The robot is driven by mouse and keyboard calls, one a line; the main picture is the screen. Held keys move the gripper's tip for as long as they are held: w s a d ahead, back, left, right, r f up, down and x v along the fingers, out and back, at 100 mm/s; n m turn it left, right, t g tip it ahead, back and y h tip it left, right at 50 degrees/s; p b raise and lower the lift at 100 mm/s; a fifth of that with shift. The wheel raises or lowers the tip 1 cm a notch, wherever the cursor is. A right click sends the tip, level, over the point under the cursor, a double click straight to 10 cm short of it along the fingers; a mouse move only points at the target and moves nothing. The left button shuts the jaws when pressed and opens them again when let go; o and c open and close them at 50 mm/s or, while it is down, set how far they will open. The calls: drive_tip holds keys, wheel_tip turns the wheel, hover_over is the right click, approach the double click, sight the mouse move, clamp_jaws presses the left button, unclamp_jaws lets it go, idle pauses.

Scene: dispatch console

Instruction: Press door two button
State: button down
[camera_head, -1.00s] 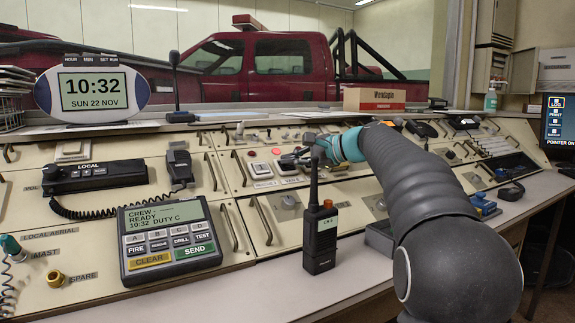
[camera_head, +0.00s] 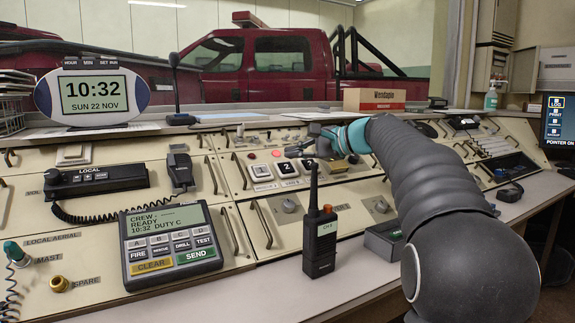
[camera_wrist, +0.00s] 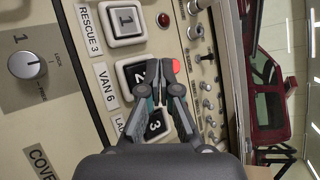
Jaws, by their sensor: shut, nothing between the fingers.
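The square button marked 2 (camera_head: 286,169) sits in the middle of a row of three on the sloped console; its cap is black in a white frame. It also shows in the wrist view (camera_wrist: 133,74), beside the label VAN 6, its right part partly covered by my fingers. The white button 1 (camera_head: 260,171) is to its left and the black button 3 (camera_head: 307,165) to its right. My gripper (camera_wrist: 160,68) is shut and empty. In the head view my gripper (camera_head: 300,149) hangs just above and behind buttons 2 and 3, seemingly apart from them.
A radio handset (camera_head: 320,240) stands upright on the front ledge, before the button row. Drawer handles line the panel.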

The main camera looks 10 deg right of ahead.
drive_tip(key=shift+s+d+r+p, duration=0.15)
drive_tip(key=shift+s+r+p, duration=0.25)
drive_tip(key=shift+r, duration=0.25)
drive_tip(key=shift+s+d+r+p, duration=0.1)
drive_tip(key=shift+s+r+p, duration=0.15)
drive_tip(key=shift+s+r, duration=0.3)
drive_tip(key=shift+w+r, duration=0.15)
wheel_tip(320, 180, up, 8)
drive_tip(key=p, duration=0.5)
